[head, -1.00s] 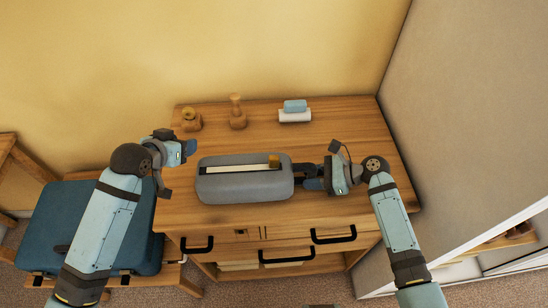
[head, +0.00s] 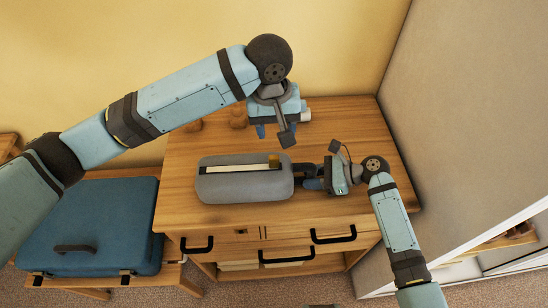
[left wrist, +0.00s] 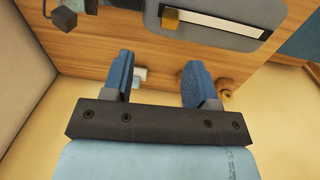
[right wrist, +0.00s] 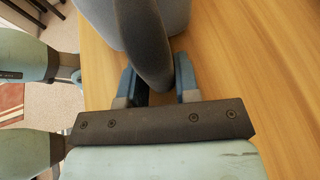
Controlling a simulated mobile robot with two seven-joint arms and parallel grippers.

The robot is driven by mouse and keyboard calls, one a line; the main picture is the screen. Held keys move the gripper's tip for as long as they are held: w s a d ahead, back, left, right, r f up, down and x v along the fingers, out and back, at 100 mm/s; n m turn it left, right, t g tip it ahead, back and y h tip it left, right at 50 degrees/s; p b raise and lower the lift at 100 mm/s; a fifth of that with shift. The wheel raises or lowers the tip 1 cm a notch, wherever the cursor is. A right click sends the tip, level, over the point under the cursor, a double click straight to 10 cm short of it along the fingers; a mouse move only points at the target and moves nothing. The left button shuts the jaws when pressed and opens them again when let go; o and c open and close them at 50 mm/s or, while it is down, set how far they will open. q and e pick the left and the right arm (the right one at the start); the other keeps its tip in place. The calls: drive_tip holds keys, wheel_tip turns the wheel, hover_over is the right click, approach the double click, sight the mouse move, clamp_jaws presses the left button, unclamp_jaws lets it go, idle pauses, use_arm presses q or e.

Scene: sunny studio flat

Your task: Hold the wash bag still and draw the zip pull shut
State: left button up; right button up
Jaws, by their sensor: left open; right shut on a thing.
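The grey wash bag (head: 245,186) lies on the wooden chest top, with a long cream-coloured opening (head: 226,169) along its top. The mustard zip pull (head: 274,160) stands at the right end of this opening; it also shows in the left wrist view (left wrist: 170,19). My right gripper (head: 309,178) is shut on the dark grey loop (right wrist: 152,62) at the bag's right end. My left gripper (head: 273,132) is open and empty, above the chest behind the bag, apart from the zip pull. Its two blue fingers show spread in the left wrist view (left wrist: 157,78).
Wooden items (head: 238,118) stand at the back of the chest top, partly hidden by my left arm. A white and blue stack there is mostly covered. A blue case (head: 95,220) lies on a bench at left.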

sight(274, 158)
use_arm(q)
drive_tip(key=shift+y, duration=0.5)
drive_tip(key=f, duration=1.1)
drive_tip(key=shift+s+a+f, duration=0.1)
drive_tip(key=shift+a+f, duration=0.15)
drive_tip(key=shift+f, duration=0.05)
clamp_jaws()
